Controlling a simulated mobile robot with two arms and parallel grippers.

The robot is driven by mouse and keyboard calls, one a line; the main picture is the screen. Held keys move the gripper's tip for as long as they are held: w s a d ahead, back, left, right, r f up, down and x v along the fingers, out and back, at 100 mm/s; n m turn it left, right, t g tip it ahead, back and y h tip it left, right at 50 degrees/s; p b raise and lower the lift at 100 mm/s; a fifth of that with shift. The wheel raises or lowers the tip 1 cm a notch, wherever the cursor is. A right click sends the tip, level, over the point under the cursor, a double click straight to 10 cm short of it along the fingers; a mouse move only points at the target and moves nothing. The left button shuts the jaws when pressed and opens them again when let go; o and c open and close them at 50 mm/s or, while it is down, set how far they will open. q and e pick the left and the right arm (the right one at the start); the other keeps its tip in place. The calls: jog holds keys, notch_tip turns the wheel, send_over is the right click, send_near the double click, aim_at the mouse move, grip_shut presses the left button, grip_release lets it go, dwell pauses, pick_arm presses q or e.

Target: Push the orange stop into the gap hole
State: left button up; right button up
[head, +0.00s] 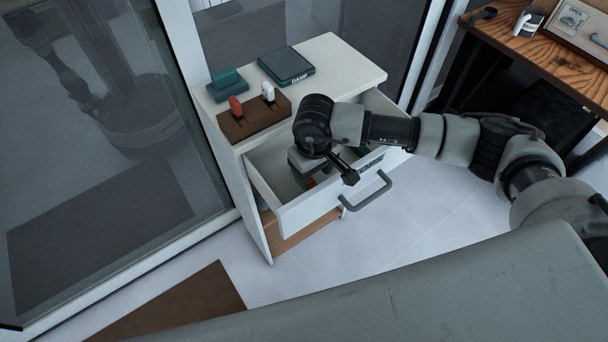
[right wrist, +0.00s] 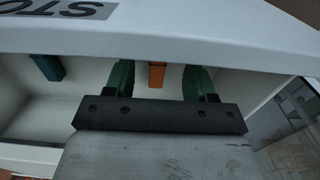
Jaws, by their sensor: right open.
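The orange stop (right wrist: 156,75) lies in the open white drawer (head: 318,205); a small patch of orange shows low beside my gripper in the head view. My right gripper (right wrist: 159,82) is inside the drawer, pointing down. Its two green fingers stand apart on either side of the orange stop, with visible space between them and it. A green piece (right wrist: 47,67) lies to the left in the drawer in the right wrist view. I cannot make out the gap hole for certain in either view. My left gripper is not in view.
On the cabinet top (head: 340,62), a brown block (head: 252,122) holds a red and a white piece. A teal block (head: 228,86) and a dark "DAMP" box (head: 287,66) stand behind it. Glass panels border the cabinet. A wooden table (head: 560,58) is at right.

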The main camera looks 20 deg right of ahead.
aim_at(313, 185)
jog(key=shift+f, duration=0.65)
notch_tip(313, 185, down, 4)
jog(key=shift+r+p, duration=0.15)
jog(key=shift+p, duration=0.55)
jog(key=shift+f, duration=0.35)
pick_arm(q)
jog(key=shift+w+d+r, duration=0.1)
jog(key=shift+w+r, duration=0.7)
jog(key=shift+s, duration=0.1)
pick_arm(e)
jog(key=shift+c, duration=0.4)
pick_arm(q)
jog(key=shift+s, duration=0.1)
pick_arm(e)
jog(key=c, duration=0.9)
